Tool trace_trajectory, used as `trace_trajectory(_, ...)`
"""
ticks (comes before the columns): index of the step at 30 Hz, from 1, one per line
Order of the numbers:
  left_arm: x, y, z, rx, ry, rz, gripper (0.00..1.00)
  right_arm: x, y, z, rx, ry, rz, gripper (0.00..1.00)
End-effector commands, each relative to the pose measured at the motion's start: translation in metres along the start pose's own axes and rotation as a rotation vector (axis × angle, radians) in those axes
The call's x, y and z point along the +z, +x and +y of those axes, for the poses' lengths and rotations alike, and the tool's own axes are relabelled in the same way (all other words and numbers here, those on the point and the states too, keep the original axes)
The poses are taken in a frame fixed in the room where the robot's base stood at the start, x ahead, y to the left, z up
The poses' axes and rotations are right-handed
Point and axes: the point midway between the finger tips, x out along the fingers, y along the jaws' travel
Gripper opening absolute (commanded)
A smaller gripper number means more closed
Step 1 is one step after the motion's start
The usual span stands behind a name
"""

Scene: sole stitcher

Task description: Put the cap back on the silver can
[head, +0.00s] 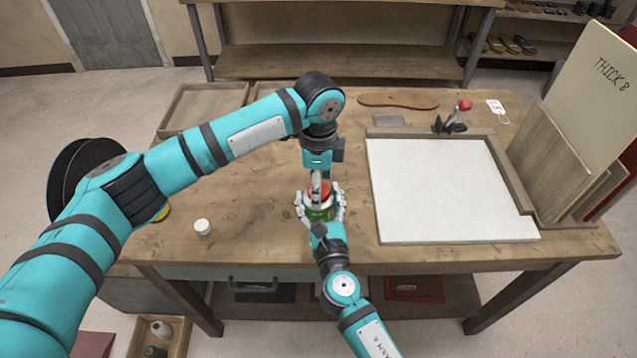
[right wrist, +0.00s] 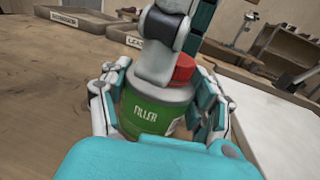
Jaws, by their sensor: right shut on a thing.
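The silver can (right wrist: 157,110) has a green label reading "FILLER" and stands upright over the table; it also shows in the head view (head: 321,214). My right gripper (head: 320,208) is shut on the can, with fingers on both sides of it. The red cap (right wrist: 180,70) is at the can's top, partly hidden behind a finger of my left gripper; it shows in the head view (head: 320,190) too. My left gripper (head: 316,186) points down at the cap from above. Whether its fingers grip the cap, and how the cap sits on the can, is hidden.
A small white jar (head: 202,227) stands left of the can. A white board (head: 450,190) in a wooden frame lies to the right. The front table is mostly clear.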

Motion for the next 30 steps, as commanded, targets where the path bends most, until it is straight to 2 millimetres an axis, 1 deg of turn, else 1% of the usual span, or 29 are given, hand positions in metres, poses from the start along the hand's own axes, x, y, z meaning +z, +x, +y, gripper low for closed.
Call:
trace_trajectory(5, 0.000, -0.001, 0.000, 0.000, 0.000, 0.000, 0.66, 0.000, 0.000, 0.000, 0.000, 0.000, 0.000, 0.00)
trace_trajectory(8, 0.000, -0.007, 0.000, -0.001, 0.000, 0.001, 0.66, 0.000, 0.000, 0.000, 0.000, 0.000, 0.000, 0.00)
trace_trajectory(15, 0.000, -0.038, 0.000, -0.001, 0.000, 0.001, 0.66, 0.000, 0.000, 0.000, 0.000, 0.000, 0.000, 0.00)
trace_trajectory(17, 0.000, -0.043, 0.000, 0.000, 0.000, 0.001, 0.66, 0.000, 0.000, 0.000, 0.000, 0.000, 0.000, 0.00)
trace_trajectory(24, 0.000, -0.045, 0.000, 0.001, -0.001, 0.000, 0.66, 0.000, 0.000, 0.000, 0.000, 0.000, 0.000, 0.00)
trace_trajectory(26, 0.000, -0.045, 0.000, 0.001, -0.002, 0.000, 0.60, 0.000, 0.000, 0.000, 0.000, 0.000, 0.000, 0.00)
trace_trajectory(27, 0.000, -0.045, 0.000, 0.001, -0.009, 0.000, 0.54, 0.000, 0.000, 0.000, 0.000, 0.000, 0.000, 0.00)
trace_trajectory(30, 0.000, -0.048, 0.000, -0.002, -0.064, -0.001, 0.54, 0.000, 0.000, 0.000, 0.000, 0.000, 0.000, 0.00)
